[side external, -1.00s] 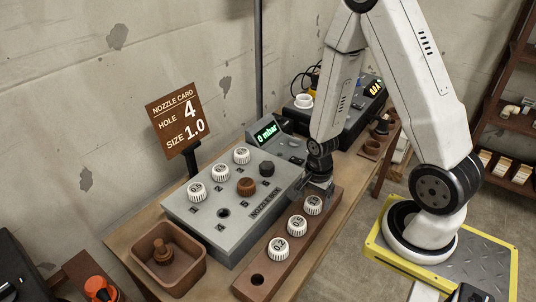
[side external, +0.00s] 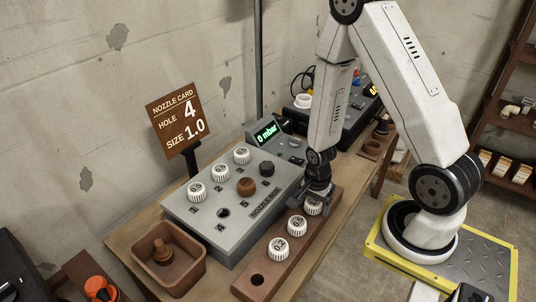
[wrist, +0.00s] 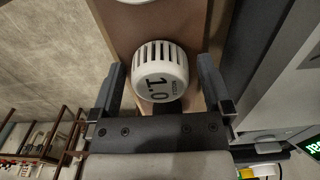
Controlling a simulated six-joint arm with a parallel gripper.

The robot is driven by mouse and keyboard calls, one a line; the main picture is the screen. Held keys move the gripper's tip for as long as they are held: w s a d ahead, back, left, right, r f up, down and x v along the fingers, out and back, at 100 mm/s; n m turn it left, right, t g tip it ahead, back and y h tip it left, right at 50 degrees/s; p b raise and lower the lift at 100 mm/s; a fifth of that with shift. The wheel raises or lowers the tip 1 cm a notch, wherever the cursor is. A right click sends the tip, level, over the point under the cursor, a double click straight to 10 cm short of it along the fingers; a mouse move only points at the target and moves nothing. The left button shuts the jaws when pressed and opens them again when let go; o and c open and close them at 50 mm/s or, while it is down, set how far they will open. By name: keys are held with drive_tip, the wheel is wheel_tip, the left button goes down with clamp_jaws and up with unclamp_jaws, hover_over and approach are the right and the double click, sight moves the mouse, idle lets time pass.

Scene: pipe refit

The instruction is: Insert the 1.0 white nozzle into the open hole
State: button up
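The white 1.0 nozzle (wrist: 160,75) stands upright in the wrist view, its "1.0" label facing me. In the side view it appears to be the white nozzle (side external: 313,207) farthest along the wooden rack (side external: 322,222), partly hidden by my gripper. My gripper (side external: 317,196) is pointed down over it. In the wrist view my gripper (wrist: 163,72) is open, with one finger on each side of the nozzle and narrow gaps showing. The open hole 4 (side external: 223,213) is a dark opening in the grey nozzle box (side external: 238,226). The card (side external: 178,120) reads hole 4, size 1.0.
White nozzles (side external: 297,225) stand nearer on the rack, beside an empty socket (side external: 257,280). A brown bin (side external: 190,275) holds a brown part.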

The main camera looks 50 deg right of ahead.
drive_tip(key=c, duration=1.3)
drive_tip(key=shift+r, duration=0.25)
drive_tip(key=shift+r, duration=0.35)
drive_tip(key=shift+r, duration=1.4)
drive_tip(key=shift+r, duration=1)
drive_tip(key=shift+r, duration=0.1)
